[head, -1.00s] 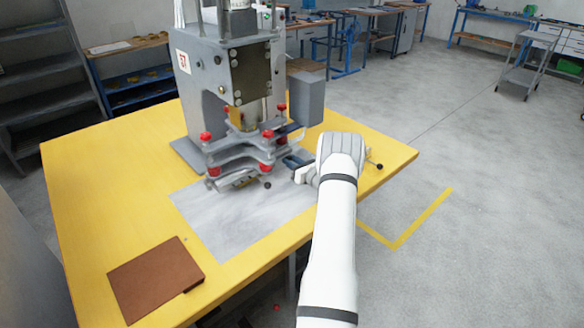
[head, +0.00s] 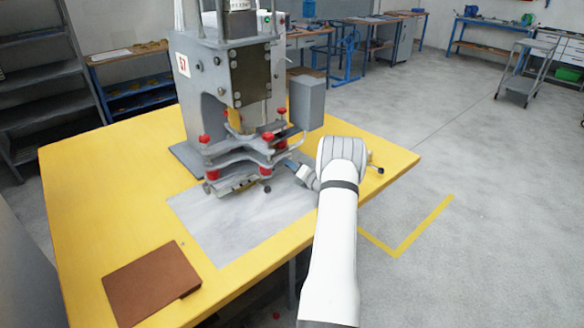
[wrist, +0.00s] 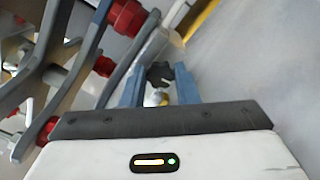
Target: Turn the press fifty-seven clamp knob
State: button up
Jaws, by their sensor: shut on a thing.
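The press (head: 215,110) carries the number 57 (head: 183,64) and stands on a yellow table. My gripper (head: 291,163) reaches in from the right, beside the press's lower clamp plates. In the wrist view the blue fingers of my gripper (wrist: 160,82) are shut on a dark, lobed knob (wrist: 160,73). I take this as the clamp knob; a pale, yellowish part shows just below it between the fingers. In the head view the fingers and the press hide the knob.
Grey clamp plates (head: 240,150) with several red knobs (wrist: 128,17) sit close left of the fingers. A grey box (head: 307,100) hangs on the press's right side. A brown board (head: 150,283) lies on the yellow table (head: 80,200); its front is mostly clear.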

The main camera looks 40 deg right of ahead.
dwell(0.4)
jog(key=o, duration=1)
jog(key=shift+c, duration=0.2)
jog(key=s, duration=0.7)
jog(key=shift+s+d, duration=0.35)
jog(key=shift+s, duration=0.05)
jog(key=shift+s, duration=0.1)
